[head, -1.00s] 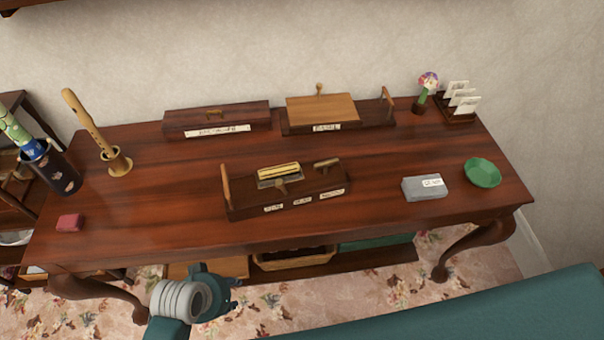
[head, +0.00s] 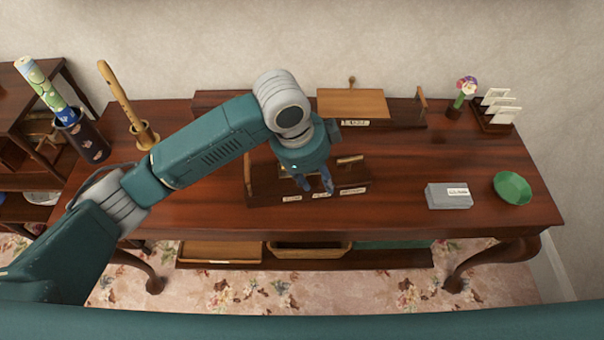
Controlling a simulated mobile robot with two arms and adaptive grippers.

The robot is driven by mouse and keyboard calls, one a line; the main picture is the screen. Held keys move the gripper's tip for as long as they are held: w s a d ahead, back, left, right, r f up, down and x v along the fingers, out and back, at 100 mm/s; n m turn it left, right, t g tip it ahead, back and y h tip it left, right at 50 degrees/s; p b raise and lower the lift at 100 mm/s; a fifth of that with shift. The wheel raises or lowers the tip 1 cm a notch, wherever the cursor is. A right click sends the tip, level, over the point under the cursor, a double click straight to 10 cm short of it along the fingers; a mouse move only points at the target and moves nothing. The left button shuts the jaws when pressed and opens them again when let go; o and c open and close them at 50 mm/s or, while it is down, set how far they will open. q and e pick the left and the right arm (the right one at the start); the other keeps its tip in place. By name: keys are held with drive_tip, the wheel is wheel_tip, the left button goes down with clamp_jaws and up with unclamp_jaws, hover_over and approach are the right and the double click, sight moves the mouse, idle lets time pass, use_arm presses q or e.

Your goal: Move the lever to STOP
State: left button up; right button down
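A dark wooden box with a row of white labels (head: 264,190) stands near the front middle of the table. The label text is too small to read. A short wooden handle (head: 350,160) shows on its right part, and an upright wooden post (head: 248,176) at its left end. My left gripper (head: 315,184) points down over the box's front, just above the left and middle labels. Its two fingers are apart. The gripper and forearm hide the middle of the box, including the small lever knob seen earlier. My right gripper is out of view.
Behind stands a box with a light wooden lid (head: 352,103). A grey block (head: 449,196) and a green dish (head: 513,188) sit at right. A flute in a stand (head: 145,135) is at left. The table (head: 400,165) is clear between the box and the grey block.

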use_arm(q)
drive_tip(key=w+a+r+m+y, duration=0.2)
drive_tip(key=w+a+r, duration=0.1)
drive_tip(key=a+r, duration=0.1)
drive_tip(key=f, duration=0.3)
drive_tip(key=w+f+p, duration=0.1)
drive_tip(key=f, duration=0.3)
drive_tip(key=w+f+p, duration=0.1)
drive_tip(key=f, duration=0.2)
drive_tip(key=shift+d+f, duration=0.2)
drive_tip(key=shift+f, duration=0.1)
